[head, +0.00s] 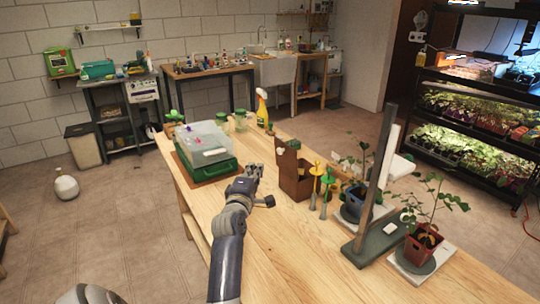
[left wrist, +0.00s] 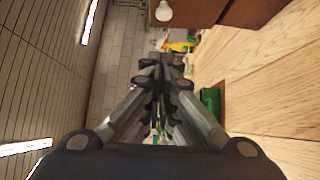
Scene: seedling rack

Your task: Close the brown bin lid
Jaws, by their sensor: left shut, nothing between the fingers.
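The brown bin (head: 294,182) stands upright on the wooden table, right of my left gripper in the head view. Its brown lid (head: 285,156) is open and stands up at the bin's back, with a pale round knob (head: 293,144) on it. Brown parts (left wrist: 248,12) and the pale knob (left wrist: 163,13) show at the top of the left wrist view. My left gripper (head: 255,169) is shut and empty, left of the bin and apart from it. Its fingers (left wrist: 162,62) fill the middle of the left wrist view. My right gripper is not in view.
A clear box on a green base (head: 228,166) stands left of the bin, with a yellow spray bottle (head: 262,108) behind. Green and yellow tools (head: 326,190), potted plants (head: 424,240) and a tall post (head: 377,180) stand to the right. The front tabletop is clear.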

